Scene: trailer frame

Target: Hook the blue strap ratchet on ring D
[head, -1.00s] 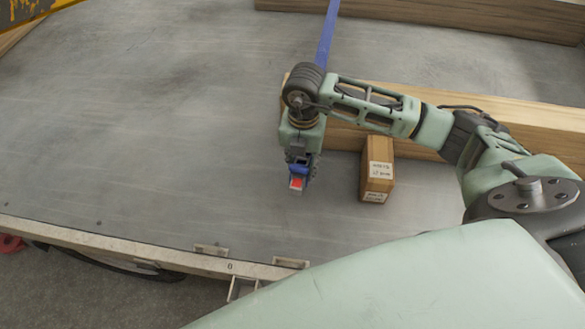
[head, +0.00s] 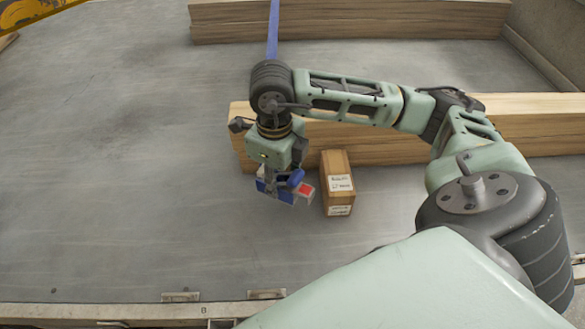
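My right arm comes in from the right, and its gripper (head: 279,181) points down over the grey trailer bed. It appears shut on the blue strap ratchet (head: 301,193), a small blue and silver-grey piece with a red patch, held in front of the lumber. The fingertips are partly hidden by it. A blue strap (head: 273,28) runs from the far lumber down behind my wrist. At the near edge are two small metal brackets (head: 180,297), (head: 267,294) with a small round mark between them. I cannot clearly read it as D. My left gripper is out of view.
A cardboard box (head: 338,183) with white labels stands just right of the ratchet. A near lumber stack (head: 540,120) lies behind it, and a far stack (head: 350,22) lies at the back. The bed (head: 110,180) is clear on the left.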

